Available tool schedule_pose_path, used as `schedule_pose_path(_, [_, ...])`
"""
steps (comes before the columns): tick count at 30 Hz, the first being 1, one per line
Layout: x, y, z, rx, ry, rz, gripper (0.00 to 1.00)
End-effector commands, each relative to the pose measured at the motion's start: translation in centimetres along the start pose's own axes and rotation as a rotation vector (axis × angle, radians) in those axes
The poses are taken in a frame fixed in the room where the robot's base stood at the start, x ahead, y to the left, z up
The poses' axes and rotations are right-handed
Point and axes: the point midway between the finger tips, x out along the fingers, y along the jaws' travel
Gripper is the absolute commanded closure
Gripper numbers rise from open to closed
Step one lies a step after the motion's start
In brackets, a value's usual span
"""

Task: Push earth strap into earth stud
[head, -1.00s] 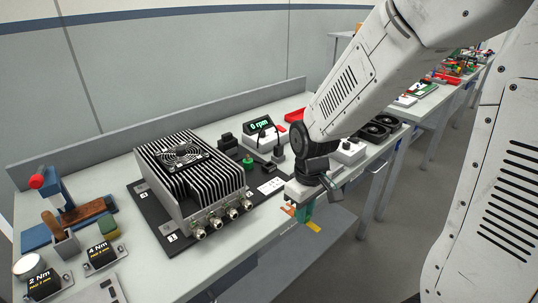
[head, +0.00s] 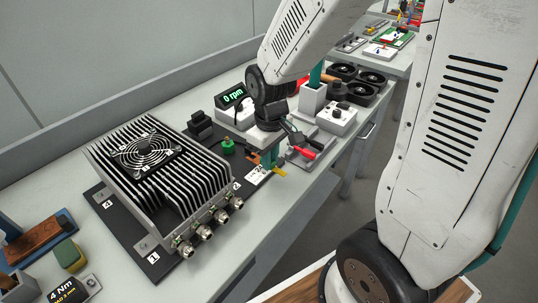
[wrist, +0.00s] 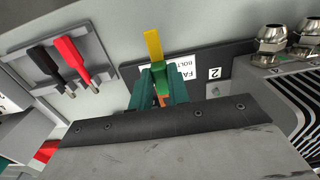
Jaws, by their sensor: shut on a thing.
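My gripper (head: 268,160) has teal fingers and is shut on the earth strap (head: 280,171), a small yellow and green piece with a copper-coloured part. In the wrist view the strap (wrist: 154,47) sits between the fingers (wrist: 161,92), its yellow end sticking out beyond them. The gripper is above the front right edge of the black base plate (wrist: 215,68), by a white printed label. The finned metal housing (head: 160,165) stands on that plate, left of the gripper. I cannot make out the earth stud for certain.
Connectors (head: 205,232) stick out from the housing's front. A green knob (head: 228,146) stands behind the gripper, near the 0 rpm display (head: 233,97). A grey tray with red and black probes (wrist: 70,62) lies beside the plate. Black fans (head: 358,82) stand farther right.

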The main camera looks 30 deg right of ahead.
Motion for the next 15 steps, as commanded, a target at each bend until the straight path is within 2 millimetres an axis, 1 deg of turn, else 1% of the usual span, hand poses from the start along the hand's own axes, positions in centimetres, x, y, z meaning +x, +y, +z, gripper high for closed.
schedule_pose_path(2, [0.0,0.0,0.2,0.0,0.001,0.0,1.0])
schedule_pose_path(5, [0.0,0.0,-0.4,-0.001,0.0,0.0,1.0])
schedule_pose_path(15, [0.1,0.0,-3.5,-0.001,-0.001,0.0,1.0])
